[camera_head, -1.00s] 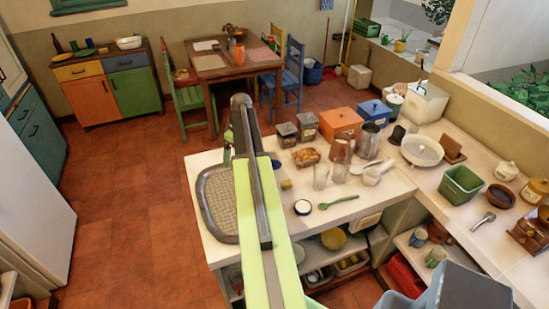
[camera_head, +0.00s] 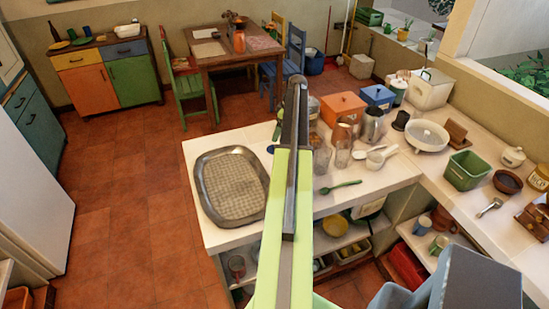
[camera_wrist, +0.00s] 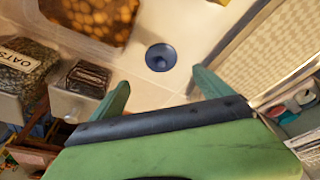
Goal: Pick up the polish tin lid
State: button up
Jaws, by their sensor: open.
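A small dark blue round piece (camera_wrist: 161,57), which looks like the polish tin lid, lies on the pale counter in the wrist view. It is just ahead of my gripper (camera_wrist: 162,88), roughly between the lines of its two fingers. The fingers are apart with nothing between them, and the lid is not touched. In the head view my green arm reaches over the counter and hides most of the gripper. I cannot make out the lid clearly there.
The woven tray (camera_head: 203,176) lies left of my arm and borders the lid's area in the wrist view (camera_wrist: 226,58). The oats canister (camera_wrist: 22,62), a smaller dark-topped canister (camera_wrist: 78,104) and a clear food container (camera_wrist: 60,28) stand close by. Glasses (camera_head: 322,160) stand right of my arm.

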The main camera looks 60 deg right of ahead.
jog(key=b+x, duration=0.2)
jog(key=x, duration=0.2)
jog(key=shift+s, duration=0.1)
jog(key=b+x, duration=0.5)
jog(key=shift+s+a+f, duration=0.1)
jog(key=shift+s+f, duration=0.05)
jog(key=shift+f, duration=0.1)
jog(key=shift+r, duration=0.2)
jog(key=c, duration=1.4)
jog(key=shift+r+p, duration=0.35)
jog(key=shift+r, duration=0.1)
grip_shut()
notch_tip(320, 180, up, 4)
jog(key=p, duration=0.4)
jog(key=shift+f, duration=0.1)
jog(key=s+d+r+p, duration=0.2)
jog(key=s+r+p, duration=0.4)
jog(key=s, duration=0.5)
jog(key=shift+d+r, duration=0.2)
jog(key=shift+d, duration=0.1)
